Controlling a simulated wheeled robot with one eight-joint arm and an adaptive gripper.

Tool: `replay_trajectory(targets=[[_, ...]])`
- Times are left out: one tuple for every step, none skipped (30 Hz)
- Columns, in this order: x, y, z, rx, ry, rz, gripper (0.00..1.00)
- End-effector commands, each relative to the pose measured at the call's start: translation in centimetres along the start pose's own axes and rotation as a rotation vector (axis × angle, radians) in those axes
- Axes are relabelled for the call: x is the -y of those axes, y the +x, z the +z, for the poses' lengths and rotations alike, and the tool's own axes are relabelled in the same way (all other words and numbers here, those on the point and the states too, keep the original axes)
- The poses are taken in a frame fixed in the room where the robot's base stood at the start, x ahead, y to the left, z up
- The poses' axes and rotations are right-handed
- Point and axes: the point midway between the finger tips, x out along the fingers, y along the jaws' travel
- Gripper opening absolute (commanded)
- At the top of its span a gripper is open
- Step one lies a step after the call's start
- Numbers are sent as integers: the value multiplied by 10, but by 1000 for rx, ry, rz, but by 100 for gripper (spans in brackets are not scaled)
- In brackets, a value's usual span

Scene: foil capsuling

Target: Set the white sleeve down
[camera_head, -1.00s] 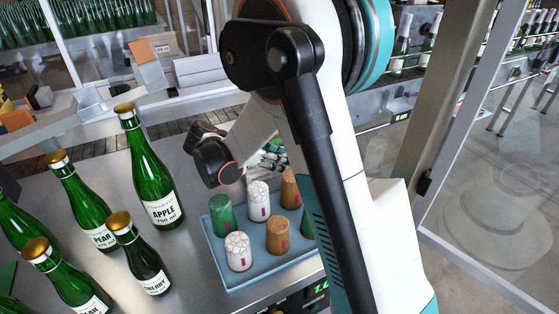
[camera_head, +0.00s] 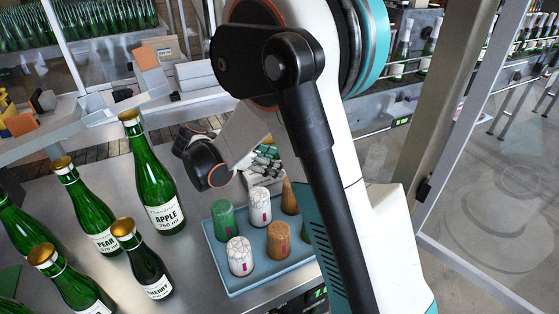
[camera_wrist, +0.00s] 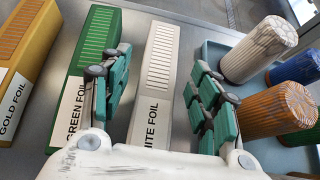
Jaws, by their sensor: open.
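In the head view two white sleeves stand upright in the blue tray (camera_head: 232,284): a rear one (camera_head: 259,206) and a front one (camera_head: 239,257), each with a magenta mark. In the wrist view a white sleeve (camera_wrist: 258,50) shows in the tray at right, outside my fingers. My gripper (camera_wrist: 158,82) is open, with teal pads apart and nothing held between them. The white foil box (camera_wrist: 163,60) shows beyond and between the fingers. In the head view my gripper (camera_head: 266,164) is partly hidden by my arm, behind the tray.
Green (camera_head: 222,218) and orange (camera_head: 278,240) sleeves share the tray; a blue sleeve (camera_wrist: 296,68) shows in the wrist view. The green foil box (camera_wrist: 95,48) and gold foil box (camera_wrist: 22,50) lie to the left. Several green bottles (camera_head: 158,190) stand left of the tray.

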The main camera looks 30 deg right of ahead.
Motion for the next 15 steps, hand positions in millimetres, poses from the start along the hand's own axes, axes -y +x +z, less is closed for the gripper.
replay_trajectory(targets=[[0,-11,2,0,-2,3,56],[0,-15,2,0,-2,3,56],[0,-21,2,0,-1,2,56],[0,-25,2,0,-1,2,56],[0,-29,1,0,-1,2,56],[0,-33,1,0,0,1,56],[0,-35,1,0,0,1,56],[0,-38,1,0,0,1,56],[0,-40,1,0,0,1,56],[0,-41,1,0,-1,1,56],[0,-42,0,0,0,0,56],[0,-42,0,0,0,0,56],[0,-42,0,0,0,0,56],[0,-42,0,0,0,0,56],[0,-42,0,0,0,0,56]])
